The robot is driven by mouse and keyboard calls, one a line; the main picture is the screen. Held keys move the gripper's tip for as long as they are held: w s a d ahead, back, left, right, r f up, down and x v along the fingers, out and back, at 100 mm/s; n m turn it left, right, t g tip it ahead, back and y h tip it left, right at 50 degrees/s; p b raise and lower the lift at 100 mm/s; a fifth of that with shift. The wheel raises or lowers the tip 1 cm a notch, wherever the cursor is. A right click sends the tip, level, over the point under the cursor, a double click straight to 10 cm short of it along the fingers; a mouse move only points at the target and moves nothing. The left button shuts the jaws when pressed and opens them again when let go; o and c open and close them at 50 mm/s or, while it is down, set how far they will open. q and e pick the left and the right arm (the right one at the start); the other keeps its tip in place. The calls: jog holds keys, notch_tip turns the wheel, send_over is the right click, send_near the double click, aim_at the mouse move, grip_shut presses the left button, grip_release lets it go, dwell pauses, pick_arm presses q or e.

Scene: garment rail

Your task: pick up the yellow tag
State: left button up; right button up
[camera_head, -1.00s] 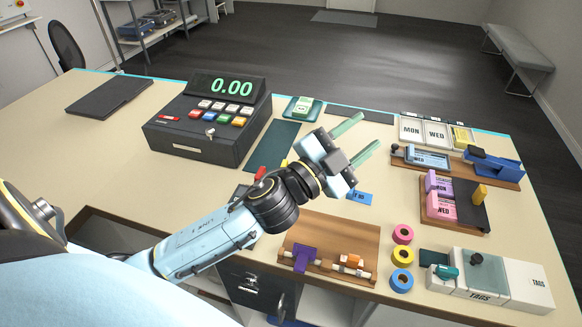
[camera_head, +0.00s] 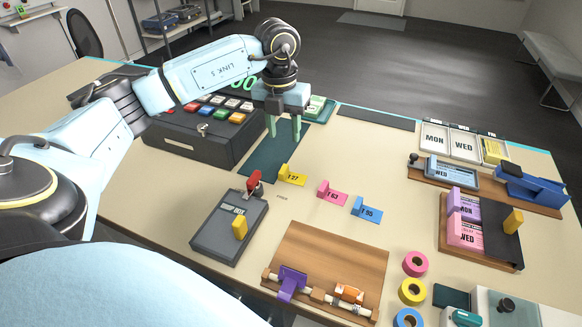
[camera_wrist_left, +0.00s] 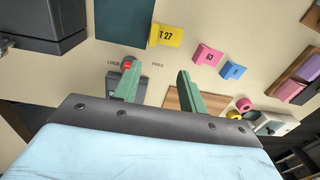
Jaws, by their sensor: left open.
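The yellow tag (camera_head: 292,175), marked T 27, lies on the table, left of a pink tag (camera_head: 331,193) and a blue tag (camera_head: 367,209). My left gripper (camera_head: 284,130) points down with its green fingers apart and empty. It is above the dark green mat, behind and slightly left of the yellow tag in the head view. In the left wrist view the yellow tag (camera_wrist_left: 167,36) is beyond the open fingers (camera_wrist_left: 158,80), apart from them. My right gripper is not in view.
A grey device (camera_head: 228,228) with a red lever stands just left-front of the tags. A wooden board (camera_head: 335,258) with a rail lies in front, and a card rack (camera_head: 480,243) is at right.

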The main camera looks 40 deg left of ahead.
pick_arm(q)
jog(key=a, duration=0.1)
jog(key=b, duration=0.7)
send_over(282, 170)
jog(key=shift+y, duration=0.3)
jog(key=f, duration=0.7)
jog(key=shift+s+f, duration=0.3)
jog(key=shift+f, duration=0.1)
jog(key=shift+w+f, duration=0.1)
jog(key=shift+f, duration=0.35)
jog(key=f+b, duration=0.4)
jog(key=shift+w+d, duration=0.1)
jog(key=shift+w, duration=0.15)
jog(key=shift+f, duration=0.2)
jog(key=shift+a, duration=0.2)
jog(key=shift+d, duration=0.1)
jog(key=shift+c, duration=1.3)
jog(key=shift+f, duration=0.1)
grip_shut()
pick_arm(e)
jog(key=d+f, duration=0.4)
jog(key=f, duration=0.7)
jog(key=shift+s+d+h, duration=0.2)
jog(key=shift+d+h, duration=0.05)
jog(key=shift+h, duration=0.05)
